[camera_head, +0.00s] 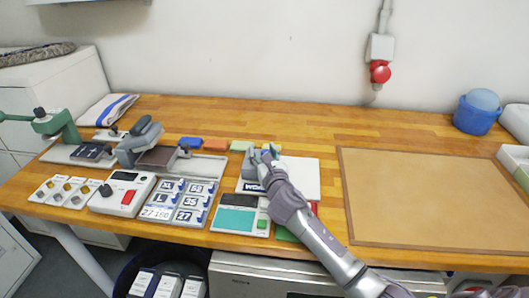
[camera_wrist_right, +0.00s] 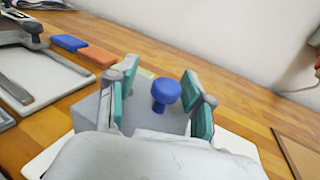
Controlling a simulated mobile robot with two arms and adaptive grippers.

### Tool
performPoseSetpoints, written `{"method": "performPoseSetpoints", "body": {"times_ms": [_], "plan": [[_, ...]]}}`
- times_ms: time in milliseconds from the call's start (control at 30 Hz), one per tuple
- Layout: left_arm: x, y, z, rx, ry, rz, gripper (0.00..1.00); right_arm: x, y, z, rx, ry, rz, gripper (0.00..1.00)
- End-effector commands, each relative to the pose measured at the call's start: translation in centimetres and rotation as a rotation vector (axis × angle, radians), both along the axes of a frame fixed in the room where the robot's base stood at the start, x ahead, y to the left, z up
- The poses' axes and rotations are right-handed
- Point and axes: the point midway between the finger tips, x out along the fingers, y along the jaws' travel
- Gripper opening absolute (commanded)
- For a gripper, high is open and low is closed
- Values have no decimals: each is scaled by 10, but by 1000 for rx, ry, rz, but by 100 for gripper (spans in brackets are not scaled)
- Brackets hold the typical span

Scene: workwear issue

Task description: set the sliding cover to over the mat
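A grey box-shaped cover (camera_head: 246,172) sits on a white plate (camera_head: 300,178) near the table's middle, at the plate's left end. It carries a blue knob, clear in the right wrist view (camera_wrist_right: 166,93). I take it as the sliding cover. My right gripper (camera_head: 262,153) is at the cover; in the wrist view its green-padded fingers (camera_wrist_right: 160,98) stand open on either side of the knob, with gaps. The plate's right part is bare; what lies under the cover is hidden. A large tan mat (camera_head: 435,198) lies at the right. My left gripper is not in view.
Left of the cover stand a lever press (camera_head: 138,146), a white box with a red button (camera_head: 123,194) and number tiles (camera_head: 180,203). A teal-and-white device (camera_head: 238,218) lies in front. Coloured blocks (camera_head: 215,145) sit behind. A blue bin (camera_head: 477,112) is at the far right.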

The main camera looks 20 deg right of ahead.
Motion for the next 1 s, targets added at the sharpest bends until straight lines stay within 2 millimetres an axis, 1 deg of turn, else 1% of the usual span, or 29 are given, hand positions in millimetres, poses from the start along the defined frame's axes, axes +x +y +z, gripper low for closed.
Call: {"method": "performPoseSetpoints", "body": {"times_ms": [167,267,367,600,700,833,1000], "plan": [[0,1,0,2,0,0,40,-1,-1,-1,-1,1,-2,51],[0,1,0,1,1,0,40,-7,0,-2,-2,2,-2,51],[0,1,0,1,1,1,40,-22,2,-2,-4,3,0,51],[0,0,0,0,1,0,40,-73,12,-2,-1,4,1,51],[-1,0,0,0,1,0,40,-91,15,-2,-2,3,1,51],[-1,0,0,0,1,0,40,-108,18,-1,-2,2,1,51],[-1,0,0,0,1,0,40,-118,19,-1,-1,1,0,51]]}}
